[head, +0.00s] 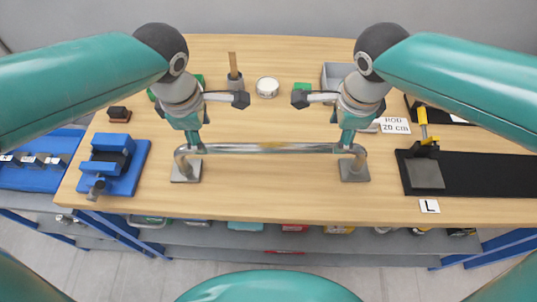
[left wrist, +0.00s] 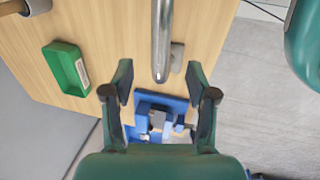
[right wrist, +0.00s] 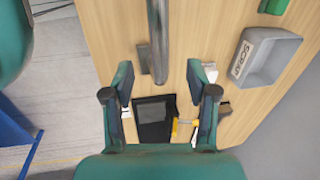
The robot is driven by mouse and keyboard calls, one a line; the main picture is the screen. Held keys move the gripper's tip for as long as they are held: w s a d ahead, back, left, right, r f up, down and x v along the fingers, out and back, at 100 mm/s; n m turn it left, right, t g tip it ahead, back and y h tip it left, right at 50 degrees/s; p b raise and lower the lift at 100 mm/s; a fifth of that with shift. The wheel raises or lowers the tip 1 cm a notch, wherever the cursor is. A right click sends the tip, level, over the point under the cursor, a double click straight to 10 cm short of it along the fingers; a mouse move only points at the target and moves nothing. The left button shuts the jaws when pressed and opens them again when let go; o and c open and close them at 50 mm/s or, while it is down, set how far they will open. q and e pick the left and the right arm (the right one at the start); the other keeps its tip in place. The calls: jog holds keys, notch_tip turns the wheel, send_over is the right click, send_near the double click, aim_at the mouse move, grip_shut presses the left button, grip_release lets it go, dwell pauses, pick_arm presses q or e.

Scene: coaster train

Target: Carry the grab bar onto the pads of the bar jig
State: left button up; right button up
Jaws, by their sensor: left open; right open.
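The grab bar (head: 270,148) is a shiny chrome tube with bent ends, lying crosswise near the table's front. Its ends meet a square grey plate at the left (head: 186,173) and another at the right (head: 354,171); I cannot tell whether these are its flanges or jig pads. My left gripper (head: 193,139) is open above the bar's left end; the left wrist view shows the bar (left wrist: 161,40) beyond the fingers (left wrist: 157,82). My right gripper (head: 347,138) is open above the right end; the right wrist view shows the bar (right wrist: 157,38) beyond its fingers (right wrist: 160,82).
A blue vise (head: 115,165) stands at the left. A black board (head: 480,173) with a grey plate and yellow-handled clamp (head: 423,122) lies right. The table's middle is clear.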

aim_at(208, 146)
pick_arm(q)
jog(key=f, duration=0.3)
jog(key=w+f, duration=0.1)
jog(key=f, duration=0.5)
jog(key=shift+w, duration=0.35)
pick_arm(e)
jog(key=f, duration=0.3)
jog(key=w+f, duration=0.1)
jog(key=f, duration=0.5)
jog(key=shift+w, duration=0.4)
pick_arm(q)
grip_shut()
pick_arm(e)
grip_shut()
pick_arm(q)
jog(key=shift+r, duration=0.15)
pick_arm(e)
jog(key=shift+r, duration=0.15)
